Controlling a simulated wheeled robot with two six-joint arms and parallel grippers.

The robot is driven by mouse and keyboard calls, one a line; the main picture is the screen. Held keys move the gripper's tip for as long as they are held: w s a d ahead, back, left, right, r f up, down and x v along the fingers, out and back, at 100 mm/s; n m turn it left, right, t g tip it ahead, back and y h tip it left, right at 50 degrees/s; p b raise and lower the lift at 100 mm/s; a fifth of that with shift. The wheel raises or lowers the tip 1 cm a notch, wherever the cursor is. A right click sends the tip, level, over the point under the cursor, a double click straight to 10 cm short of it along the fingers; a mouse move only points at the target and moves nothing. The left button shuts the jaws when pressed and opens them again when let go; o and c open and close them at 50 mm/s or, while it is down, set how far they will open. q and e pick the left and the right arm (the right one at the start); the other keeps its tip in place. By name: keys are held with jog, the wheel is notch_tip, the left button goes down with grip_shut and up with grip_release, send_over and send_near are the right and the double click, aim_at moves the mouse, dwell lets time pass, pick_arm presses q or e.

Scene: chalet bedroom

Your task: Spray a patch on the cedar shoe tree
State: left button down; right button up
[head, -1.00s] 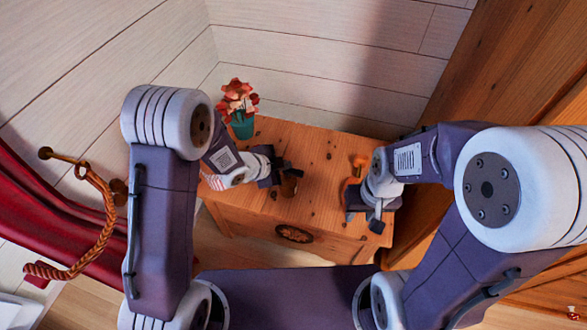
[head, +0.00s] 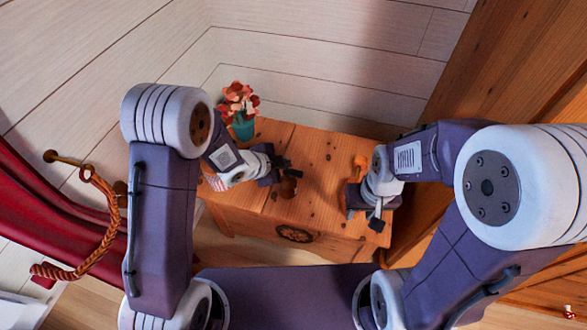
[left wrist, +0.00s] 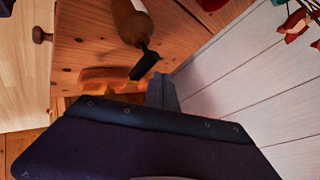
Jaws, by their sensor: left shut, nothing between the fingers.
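An orange-brown piece that looks like the cedar shoe tree (head: 360,163) is on the wooden cabinet top, just behind my right gripper, which partly hides it. It also shows in the left wrist view (left wrist: 100,78). A brown bottle (head: 288,187) with a pale label and a black nozzle stands by my left fingertips; the left wrist view shows it (left wrist: 130,22) with the nozzle towards the shoe tree. My left gripper (head: 290,169) is shut and empty, close to the bottle; contact cannot be told. My right gripper (head: 376,218) is at the right end of the top, its jaws unclear.
The wooden cabinet (head: 322,150) has free top between my grippers. A potted red-flowered plant (head: 243,130) stands at its back left corner. White plank walls rise behind it, and a wooden panel (head: 490,75) at the right. A red curtain (head: 60,215) with a rope tie hangs at left.

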aim_at(285, 172)
pick_arm(q)
notch_tip(285, 172, up, 6)
jog(key=p, duration=0.4)
jog(key=shift+f, duration=0.35)
